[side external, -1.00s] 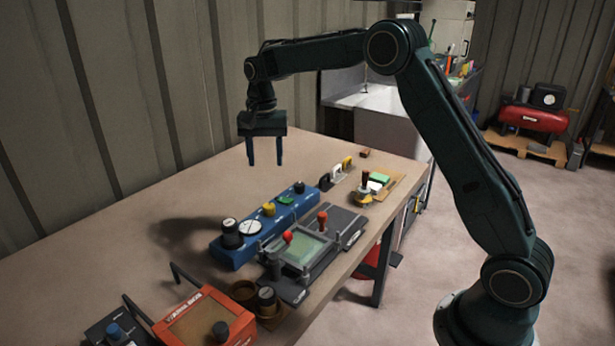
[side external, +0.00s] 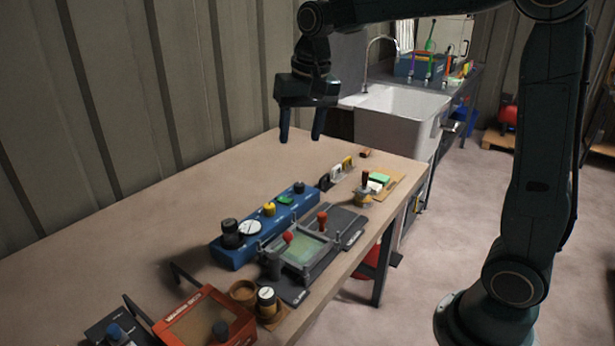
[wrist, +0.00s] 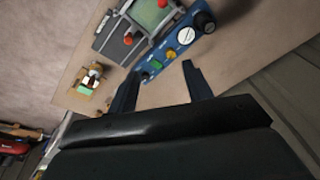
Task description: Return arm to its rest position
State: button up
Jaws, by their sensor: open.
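My gripper (side external: 301,138) hangs above the far part of the workbench (side external: 190,190) in the side view, fingers pointing down. Its two fingers are apart with nothing between them. In the wrist view my gripper (wrist: 160,85) also shows open and empty, with the bench far below. My arm reaches across the top of the side view, and part of it is cut off by the upper edge.
On the bench stand a blue panel with knobs (side external: 240,250), a dark fixture with red knobs (side external: 305,255), an orange box (side external: 203,318) and a small board with a green block (side external: 382,180). A white sink (side external: 400,118) stands behind. The bench's left part is clear.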

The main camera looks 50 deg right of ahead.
jog(key=s+a+f+n+t, duration=0.1)
jog(key=s+n, duration=0.2)
jog(key=s, duration=0.8)
jog(key=s+a+f+n+t, duration=0.1)
jog(key=s+a+n+t, duration=0.1)
jog(key=s, duration=1)
jog(key=shift+s+f+n, duration=0.25)
jog(key=shift+f+n, duration=0.1)
jog(key=shift+n, duration=0.45)
